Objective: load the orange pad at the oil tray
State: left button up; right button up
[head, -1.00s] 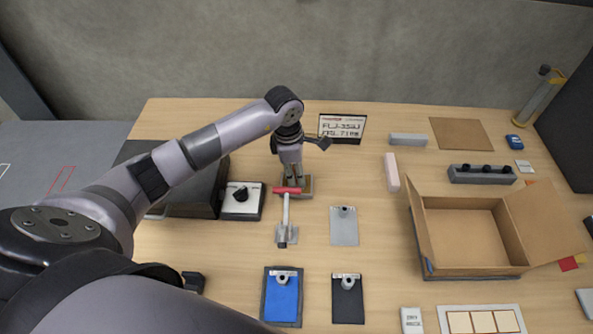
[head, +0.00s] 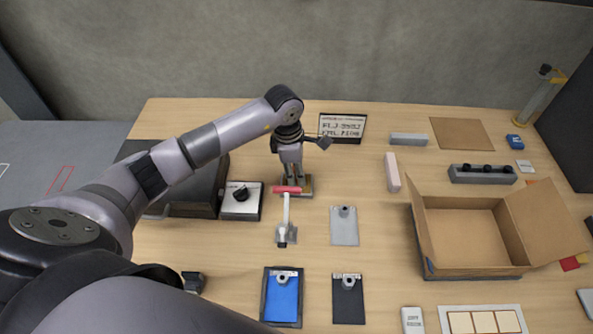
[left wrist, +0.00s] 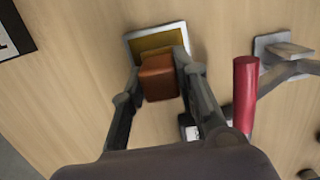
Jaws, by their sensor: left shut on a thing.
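The orange pad (left wrist: 158,77) shows in the left wrist view as an orange-brown block between the fingertips of my left gripper (left wrist: 160,70). The gripper is shut on it. The oil tray (left wrist: 133,39), a small light-rimmed tray with an amber inside, lies right beyond the pad and is partly covered by it. I cannot tell whether the pad touches the tray. In the head view my left gripper (head: 291,186) points down at the tray (head: 308,187), and the pad is hidden there. My right gripper is not in view.
A red-handled tool (head: 286,190) on a grey stand is close in front of the gripper. A box with a black knob (head: 241,195) is to the left, and a sign (head: 341,127) stands behind. An open carton (head: 465,239) is at right. Clipboard-like plates lie in front.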

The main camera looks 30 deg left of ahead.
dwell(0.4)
pick_arm(q)
notch_tip(320, 180, up, 2)
jog(key=shift+p, duration=0.65)
jog(key=shift+r+p, duration=1.3)
jog(key=shift+r, duration=1.15)
